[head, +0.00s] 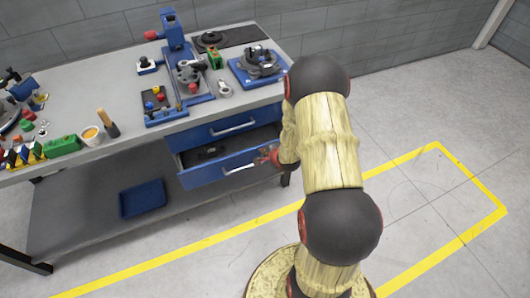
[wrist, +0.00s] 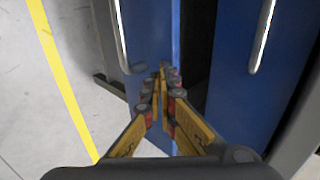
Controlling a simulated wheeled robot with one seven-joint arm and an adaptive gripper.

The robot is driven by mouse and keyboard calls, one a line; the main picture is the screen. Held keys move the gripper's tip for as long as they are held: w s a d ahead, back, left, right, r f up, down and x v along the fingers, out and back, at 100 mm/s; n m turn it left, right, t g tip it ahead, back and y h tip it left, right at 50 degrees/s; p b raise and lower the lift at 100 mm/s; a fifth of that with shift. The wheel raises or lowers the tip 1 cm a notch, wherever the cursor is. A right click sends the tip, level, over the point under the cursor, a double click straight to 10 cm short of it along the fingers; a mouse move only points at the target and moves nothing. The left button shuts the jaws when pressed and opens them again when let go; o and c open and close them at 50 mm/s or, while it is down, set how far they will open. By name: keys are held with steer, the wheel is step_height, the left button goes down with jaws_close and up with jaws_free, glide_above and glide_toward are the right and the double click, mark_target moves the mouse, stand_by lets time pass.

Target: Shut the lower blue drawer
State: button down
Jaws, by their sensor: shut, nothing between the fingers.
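The lower blue drawer (head: 215,174) is pulled part way out under the workbench, and its inside shows with a dark item (head: 210,152) in it. My gripper (head: 267,157) is at the right end of this drawer's front. In the wrist view, the lower drawer's front (wrist: 147,40) stands left of a dark gap. My shut, empty gripper (wrist: 162,72) overlaps that front near its top edge; I cannot tell whether it touches. The lower handle (wrist: 120,38) is left of the fingers.
The upper blue drawer (head: 222,129) looks closed; its handle also shows in the wrist view (wrist: 262,36). The workbench (head: 95,85) carries several tools and fixtures. A blue tray (head: 142,199) lies on the lower shelf. Floor around the yellow line (head: 175,258) is clear.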

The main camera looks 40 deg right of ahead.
steer(key=w+d+p, duration=0.3)
steer(key=w, duration=0.8)
